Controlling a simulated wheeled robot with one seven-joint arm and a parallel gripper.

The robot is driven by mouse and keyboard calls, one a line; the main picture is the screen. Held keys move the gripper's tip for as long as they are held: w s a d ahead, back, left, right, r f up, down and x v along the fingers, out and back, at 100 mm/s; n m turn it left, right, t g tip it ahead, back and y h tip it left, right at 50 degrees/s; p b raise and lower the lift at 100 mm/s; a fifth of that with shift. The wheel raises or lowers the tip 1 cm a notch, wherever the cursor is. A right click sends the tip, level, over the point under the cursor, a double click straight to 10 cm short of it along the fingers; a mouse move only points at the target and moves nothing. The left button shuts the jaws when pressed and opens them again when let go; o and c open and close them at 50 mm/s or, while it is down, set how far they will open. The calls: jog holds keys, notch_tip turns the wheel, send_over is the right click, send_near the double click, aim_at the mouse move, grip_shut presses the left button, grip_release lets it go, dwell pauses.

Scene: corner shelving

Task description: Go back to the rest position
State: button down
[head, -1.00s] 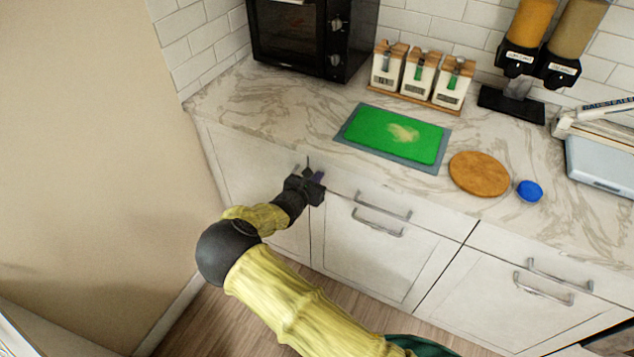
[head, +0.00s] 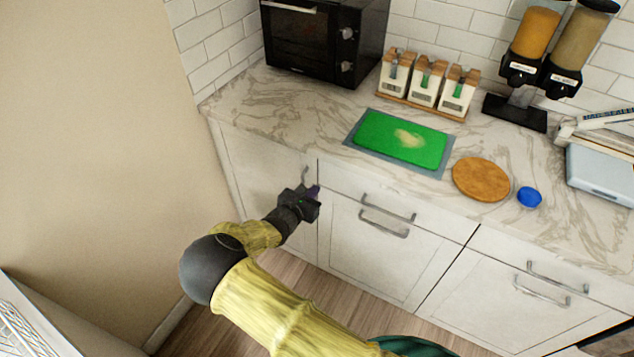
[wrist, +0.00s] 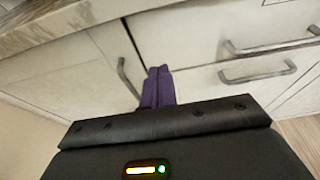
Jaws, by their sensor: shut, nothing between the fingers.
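My gripper (head: 314,192) is in front of the base cabinets, below the counter's front edge, close to the handle of the left cabinet door (head: 262,172). In the wrist view its purple fingers (wrist: 158,86) are together with nothing between them. The left door handle (wrist: 128,78) shows just left of the fingers in that view, and I cannot tell whether they touch it. The left door looks closed. My fingers are partly hidden by the gripper body in the head view.
The marble counter (head: 265,105) holds a black oven (head: 310,42), a green board (head: 385,135), a round wooden board (head: 480,180) and a blue lid (head: 529,197). Drawer and door handles (head: 388,208) stick out right of my gripper. A beige wall (head: 90,150) bounds the left.

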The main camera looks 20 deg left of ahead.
jog(key=shift+v, duration=0.85)
jog(key=shift+f, duration=0.1)
jog(key=s+d+r+m+g+h+p, duration=0.1)
jog(key=d+r+m+g, duration=0.15)
jog(key=d+m, duration=0.4)
jog(key=d+r+m+g+h, duration=0.2)
jog(key=d+m+g, duration=0.2)
jog(key=d, duration=0.6)
jog(key=s+d+r+m+g+h+p, duration=0.1)
jog(key=d+r+m+g, duration=0.2)
jog(key=d+m, duration=0.45)
jog(key=s+d+r+m+g+y+p, duration=0.1)
jog(key=s+d+r+m+y, duration=0.5)
jog(key=s+d+r+m, duration=0.7)
jog(key=s+r+m+g, duration=0.1)
jog(key=s+m, duration=0.2)
jog(key=shift+d+r, duration=0.2)
jog(key=shift+d, duration=0.2)
jog(key=shift+s, duration=0.15)
